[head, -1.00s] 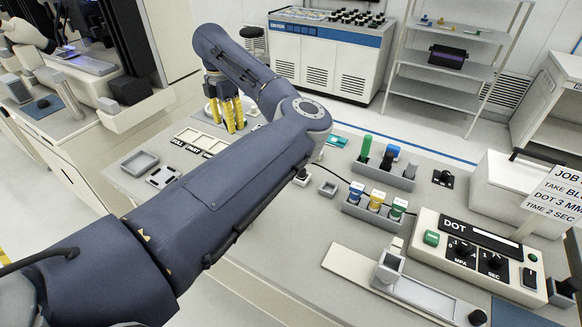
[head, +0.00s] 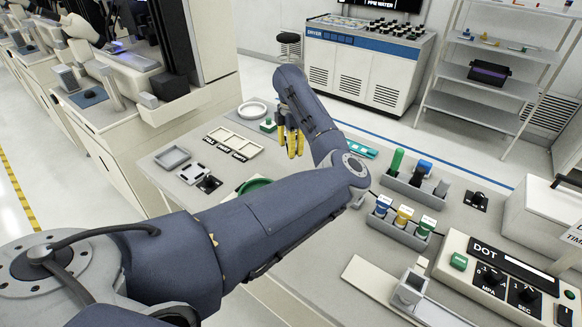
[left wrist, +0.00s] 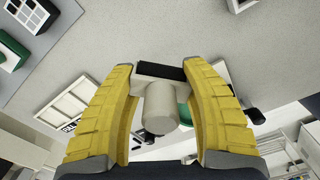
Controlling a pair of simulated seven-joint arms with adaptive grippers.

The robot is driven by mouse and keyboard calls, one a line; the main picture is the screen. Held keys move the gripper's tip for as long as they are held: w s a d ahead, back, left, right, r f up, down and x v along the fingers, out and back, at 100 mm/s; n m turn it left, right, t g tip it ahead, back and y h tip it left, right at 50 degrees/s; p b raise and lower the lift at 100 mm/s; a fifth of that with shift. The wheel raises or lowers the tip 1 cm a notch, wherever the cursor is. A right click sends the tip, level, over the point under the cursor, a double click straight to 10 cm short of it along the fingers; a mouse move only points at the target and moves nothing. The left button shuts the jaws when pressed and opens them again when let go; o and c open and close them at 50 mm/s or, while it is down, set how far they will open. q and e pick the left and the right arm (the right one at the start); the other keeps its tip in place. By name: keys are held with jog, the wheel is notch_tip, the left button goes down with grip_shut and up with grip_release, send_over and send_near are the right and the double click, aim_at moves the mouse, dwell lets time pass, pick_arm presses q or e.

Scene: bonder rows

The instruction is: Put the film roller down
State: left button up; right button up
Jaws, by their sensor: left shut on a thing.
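My left gripper (head: 290,143) is above the bench, right of the label tray, with its yellow fingers pointing down. In the left wrist view the gripper (left wrist: 160,82) is shut on the film roller (left wrist: 160,108), a pale cylinder with a pale block and a dark strip at its far end. The yellow fingers press on both sides of it. The roller cannot be made out in the head view, where fingers and arm hide it. The left wrist view does not clearly show whether it touches the bench. My right gripper is not in view.
A round white dish (head: 252,111), a green-topped piece (head: 268,126) and a pale label tray (head: 219,134) are left of the gripper. A grey square tray (head: 172,158) is farther left. A rack of coloured bottles (head: 397,232) stands to the right. My arm hides part of the bench.

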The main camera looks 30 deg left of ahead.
aim_at(291, 172)
pick_arm(q)
jog(key=shift+f, duration=4.5)
jog(key=shift+f, duration=0.15)
jog(key=o, duration=1.1)
notch_tip(291, 172, up, 12)
jog(key=shift+r, duration=0.2)
jog(key=shift+f, duration=0.1)
